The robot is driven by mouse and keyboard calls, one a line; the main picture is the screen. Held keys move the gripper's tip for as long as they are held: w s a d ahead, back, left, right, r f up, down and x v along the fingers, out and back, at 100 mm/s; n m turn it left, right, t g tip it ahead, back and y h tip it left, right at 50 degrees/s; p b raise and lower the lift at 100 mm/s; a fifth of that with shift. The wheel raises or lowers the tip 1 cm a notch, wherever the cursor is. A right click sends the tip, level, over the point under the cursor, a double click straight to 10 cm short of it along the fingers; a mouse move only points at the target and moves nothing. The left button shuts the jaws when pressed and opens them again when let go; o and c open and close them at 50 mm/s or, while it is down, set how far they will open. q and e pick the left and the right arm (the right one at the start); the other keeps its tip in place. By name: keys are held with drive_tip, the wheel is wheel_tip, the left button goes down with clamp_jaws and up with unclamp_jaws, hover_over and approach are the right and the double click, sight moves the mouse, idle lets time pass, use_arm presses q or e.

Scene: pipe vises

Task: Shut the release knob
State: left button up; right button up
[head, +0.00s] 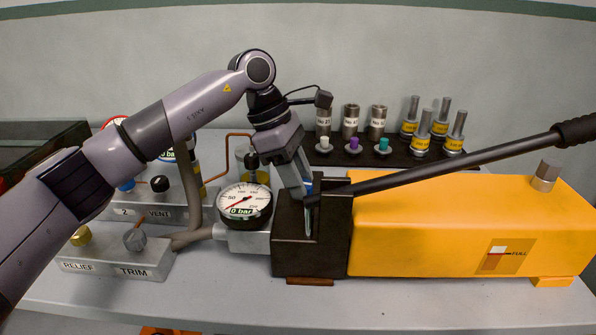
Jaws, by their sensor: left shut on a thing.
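A yellow hand pump (430,230) with a black head block (290,245) stands on the bench. My left gripper (308,200) reaches down from above to the top and front of this block, beside the foot of the long black lever. It is shut on a small part there, which I take to be the release knob. The fingers and the lever foot hide most of the knob, so its turn cannot be read. A bit of blue shows by the fingers. My right gripper is not in view.
The pump's lever (460,160) slants up to the right. A gauge (244,205) stands left of the block. Valve blocks marked VENT (160,215) and RELIEF/TRIM (115,262) sit farther left. A dark rack (480,158) of fittings stands behind. The bench front (400,308) is clear.

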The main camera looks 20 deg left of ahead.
use_arm(q)
drive_tip(key=shift+r+m+g+p, duration=0.25)
drive_tip(key=shift+m+p, duration=0.2)
drive_tip(key=shift+m, duration=0.55)
drive_tip(key=shift+w+m+g+p, duration=0.15)
drive_tip(key=shift+m+g+p, duration=0.3)
drive_tip(key=shift+m, duration=0.45)
drive_tip(key=m, duration=0.2)
drive_tip(key=m+g+y+p, duration=0.1)
drive_tip(key=m, duration=0.1)
drive_tip(key=shift+w+d+f+m+g, duration=0.1)
drive_tip(key=shift+w+m+g, duration=0.05)
drive_tip(key=shift+m+g, duration=0.15)
drive_tip(key=m+g+y+p, duration=0.1)
drive_tip(key=m, duration=0.2)
drive_tip(key=shift+d, duration=0.1)
drive_tip(key=shift+w+d+m+y+p, duration=0.1)
drive_tip(key=shift+m+y+p, duration=0.25)
drive_tip(key=shift+m, duration=0.7)
drive_tip(key=shift+w+m+y+p, duration=0.1)
drive_tip(key=shift+m+y+p, duration=0.25)
drive_tip(key=shift+m, duration=0.7)
drive_tip(key=shift+f, duration=0.1)
drive_tip(key=o, duration=1)
drive_tip(key=shift+s, duration=0.1)
drive_tip(key=shift+o, duration=0.2)
